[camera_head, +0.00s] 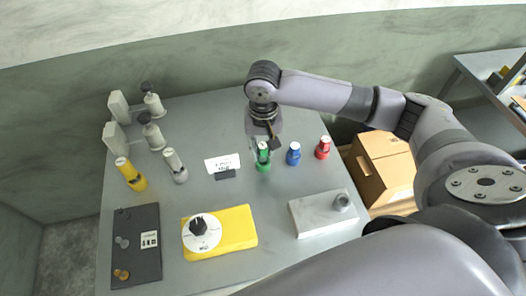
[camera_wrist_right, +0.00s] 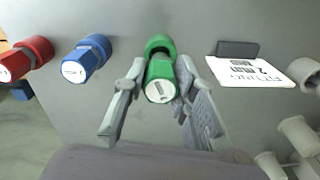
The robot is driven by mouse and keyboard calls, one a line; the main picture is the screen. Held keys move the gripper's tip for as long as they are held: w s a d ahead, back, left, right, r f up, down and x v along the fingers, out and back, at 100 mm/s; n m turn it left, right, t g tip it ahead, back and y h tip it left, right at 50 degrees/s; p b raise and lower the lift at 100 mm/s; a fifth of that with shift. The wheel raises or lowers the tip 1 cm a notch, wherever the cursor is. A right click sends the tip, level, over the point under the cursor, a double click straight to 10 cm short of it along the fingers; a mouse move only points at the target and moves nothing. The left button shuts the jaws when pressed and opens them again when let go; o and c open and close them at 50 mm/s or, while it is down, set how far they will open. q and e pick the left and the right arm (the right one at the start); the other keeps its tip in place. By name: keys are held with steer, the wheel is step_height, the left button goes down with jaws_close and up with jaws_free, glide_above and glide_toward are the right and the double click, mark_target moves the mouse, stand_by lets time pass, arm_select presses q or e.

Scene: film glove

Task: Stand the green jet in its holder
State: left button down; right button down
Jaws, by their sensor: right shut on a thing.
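The green jet (camera_head: 263,157) stands upright on the grey table, in line with the blue and red ones. In the right wrist view the green jet (camera_wrist_right: 160,70) has a wider lower collar and a pale marked top. My right gripper (camera_head: 262,147) comes down over it from above and is shut on it, a finger on either side; the gripper also shows in the wrist view (camera_wrist_right: 158,88). A light grey block (camera_head: 322,213) with a round ring socket (camera_head: 342,202) lies to the front right; I cannot tell if it is the holder. My left gripper is not in view.
A blue jet (camera_head: 293,154) and red jet (camera_head: 323,148) stand close to the right. A white sign (camera_head: 222,163) is close left. Further left are yellow (camera_head: 131,174) and grey (camera_head: 175,166) pieces. A yellow dial block (camera_head: 236,229) and dark plate (camera_head: 137,266) lie in front.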

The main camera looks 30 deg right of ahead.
mark_target(263, 145)
step_height(263, 145, down, 3)
steer(key=shift+r, duration=0.15)
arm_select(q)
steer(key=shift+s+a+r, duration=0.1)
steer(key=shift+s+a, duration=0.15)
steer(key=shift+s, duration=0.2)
arm_select(e)
steer(key=c, duration=1.3)
jaws_free()
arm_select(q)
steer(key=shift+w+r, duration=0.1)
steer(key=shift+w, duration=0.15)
arm_select(e)
step_height(263, 145, up, 11)
steer(key=shift+f+b, duration=0.1)
steer(key=shift+b, duration=0.7)
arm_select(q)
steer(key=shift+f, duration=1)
arm_select(e)
steer(key=shift+r, duration=0.65)
